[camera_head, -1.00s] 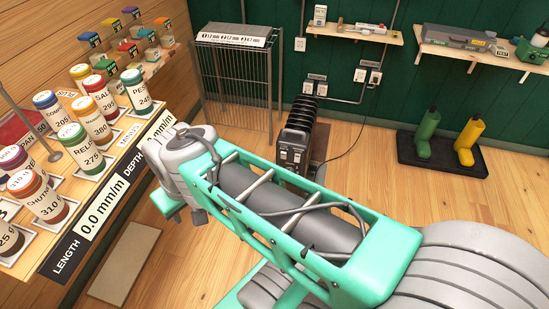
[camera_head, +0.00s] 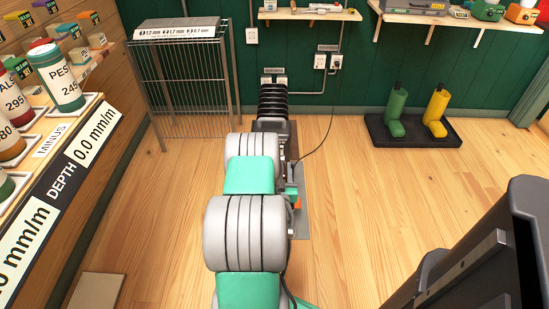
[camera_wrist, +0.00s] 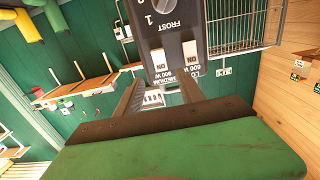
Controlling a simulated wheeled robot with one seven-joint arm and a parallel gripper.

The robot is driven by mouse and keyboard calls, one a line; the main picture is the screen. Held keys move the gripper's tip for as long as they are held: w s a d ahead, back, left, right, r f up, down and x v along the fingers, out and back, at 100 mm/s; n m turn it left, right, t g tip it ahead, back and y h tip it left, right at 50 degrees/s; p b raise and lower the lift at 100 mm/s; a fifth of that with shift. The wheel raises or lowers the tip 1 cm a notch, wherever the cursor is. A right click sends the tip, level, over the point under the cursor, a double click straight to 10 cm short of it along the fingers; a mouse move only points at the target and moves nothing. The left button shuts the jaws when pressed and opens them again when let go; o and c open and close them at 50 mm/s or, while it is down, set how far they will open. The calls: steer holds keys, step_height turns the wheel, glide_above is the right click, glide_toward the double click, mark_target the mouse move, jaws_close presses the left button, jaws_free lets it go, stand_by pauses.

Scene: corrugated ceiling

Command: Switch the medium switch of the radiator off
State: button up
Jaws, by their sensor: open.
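The dark radiator (camera_head: 272,103) stands by the green back wall, its front mostly hidden behind my arm in the head view. In the wrist view the radiator's panel (camera_wrist: 170,30) is upside down at the top centre.
A wire rack (camera_head: 185,80) stands left of the radiator. A cord runs from the radiator to the wall sockets (camera_head: 328,62). Boots on a black tray (camera_head: 375,137) stand to the right. A shelf with jars (camera_head: 62,88) lines the left.

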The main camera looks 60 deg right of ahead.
steer(key=p+x, duration=0.7)
steer(key=p, duration=0.1)
steer(key=shift+w+r, duration=0.15)
steer(key=shift+w, duration=0.05)
steer(key=shift+d, duration=0.15)
jaws_close()
stand_by(0.4)
